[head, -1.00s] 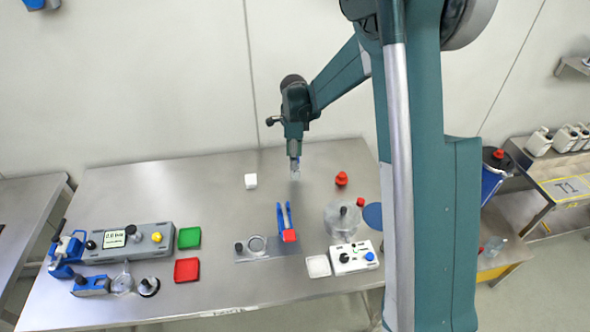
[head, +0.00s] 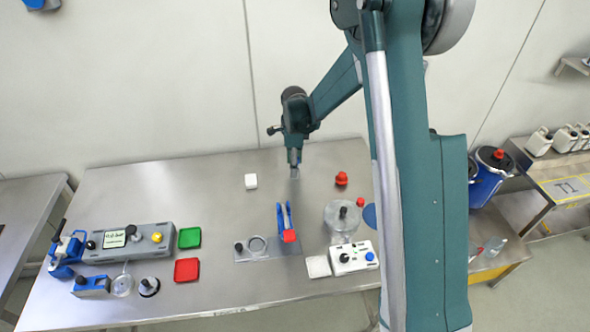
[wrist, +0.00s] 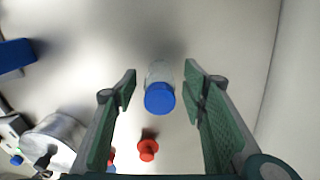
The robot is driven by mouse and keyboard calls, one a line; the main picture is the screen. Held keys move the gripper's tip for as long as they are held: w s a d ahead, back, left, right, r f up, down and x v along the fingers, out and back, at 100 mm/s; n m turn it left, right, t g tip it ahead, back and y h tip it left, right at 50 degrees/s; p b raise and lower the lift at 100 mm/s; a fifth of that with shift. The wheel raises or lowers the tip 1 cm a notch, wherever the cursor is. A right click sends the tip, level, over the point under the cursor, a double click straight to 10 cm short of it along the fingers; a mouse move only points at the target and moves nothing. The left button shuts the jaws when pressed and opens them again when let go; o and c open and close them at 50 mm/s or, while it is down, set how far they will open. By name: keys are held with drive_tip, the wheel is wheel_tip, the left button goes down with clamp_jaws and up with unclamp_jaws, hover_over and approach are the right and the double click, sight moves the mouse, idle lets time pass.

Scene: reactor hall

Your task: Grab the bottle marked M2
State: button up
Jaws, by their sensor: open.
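A clear bottle with a blue cap (wrist: 160,97) shows in the wrist view between the two fingers of my gripper (wrist: 161,82), with a gap on each side. I see it mostly from its cap end, and no M2 marking is readable. In the head view my gripper (head: 295,161) points down over the back middle of the table, and a small pale shape (head: 295,173), seemingly the bottle, shows just under its tip. My gripper is open and holds nothing.
A metal drum (head: 343,216), a blue-handled tool (head: 284,216) and a white control box (head: 354,258) are nearer the front. The table's back left is clear.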

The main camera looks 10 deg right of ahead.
drive_tip(key=shift+f, duration=1.9)
drive_tip(key=c, duration=0.9)
